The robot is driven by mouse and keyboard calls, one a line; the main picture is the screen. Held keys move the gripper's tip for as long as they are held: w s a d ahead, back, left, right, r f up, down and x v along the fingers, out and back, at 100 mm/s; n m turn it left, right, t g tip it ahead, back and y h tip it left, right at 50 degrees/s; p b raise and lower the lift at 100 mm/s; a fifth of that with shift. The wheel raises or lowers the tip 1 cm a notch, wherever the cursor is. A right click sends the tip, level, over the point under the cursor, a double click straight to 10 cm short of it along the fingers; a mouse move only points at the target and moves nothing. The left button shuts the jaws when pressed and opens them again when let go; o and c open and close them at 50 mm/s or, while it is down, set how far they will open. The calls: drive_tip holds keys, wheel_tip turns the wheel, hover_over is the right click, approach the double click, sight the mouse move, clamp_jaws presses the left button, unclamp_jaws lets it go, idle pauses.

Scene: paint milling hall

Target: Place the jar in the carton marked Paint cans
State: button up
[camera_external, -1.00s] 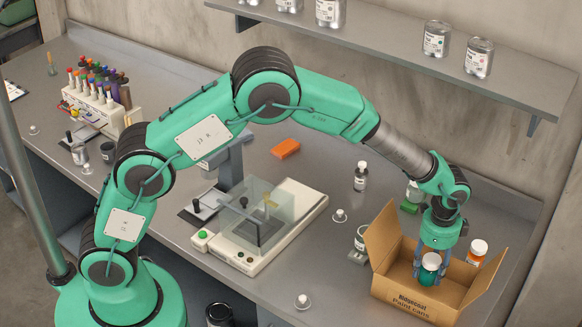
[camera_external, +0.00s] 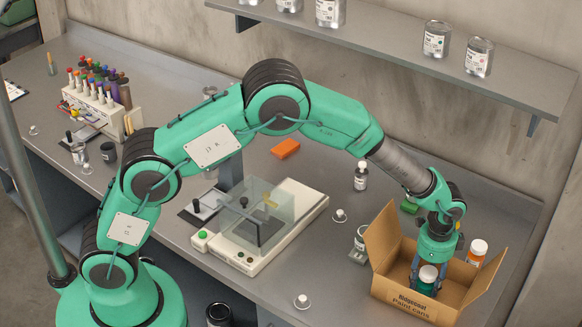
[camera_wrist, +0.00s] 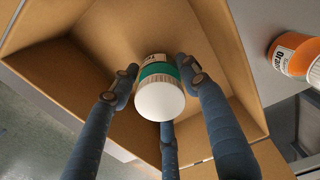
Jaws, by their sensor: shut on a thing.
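The carton marked Paint cans (camera_external: 398,290) is an open cardboard box at the right end of the bench, with its flaps spread. The jar (camera_external: 427,277) has a white lid and a green body. It is inside the carton opening, below the rim. My gripper (camera_external: 424,268) reaches down into the carton with its fingers around the jar. In the wrist view the jar (camera_wrist: 160,95) sits between the dark fingers, lid towards the camera, with a green band on its label. Whether its bottom touches the carton floor is hidden.
An orange jar with a white lid (camera_external: 477,251) stands just behind the carton's right side. A green block (camera_external: 409,206), a small bottle (camera_external: 361,176) and a balance with a clear cover (camera_external: 262,225) are nearby. A shelf with cans (camera_external: 437,40) runs above.

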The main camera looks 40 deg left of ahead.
drive_tip(key=shift+f, duration=0.1)
drive_tip(key=o, duration=1.3)
drive_tip(key=shift+c, duration=0.2)
wheel_tip(320, 180, up, 12)
drive_tip(key=shift+r+p, duration=0.15)
drive_tip(key=shift+p, duration=0.9)
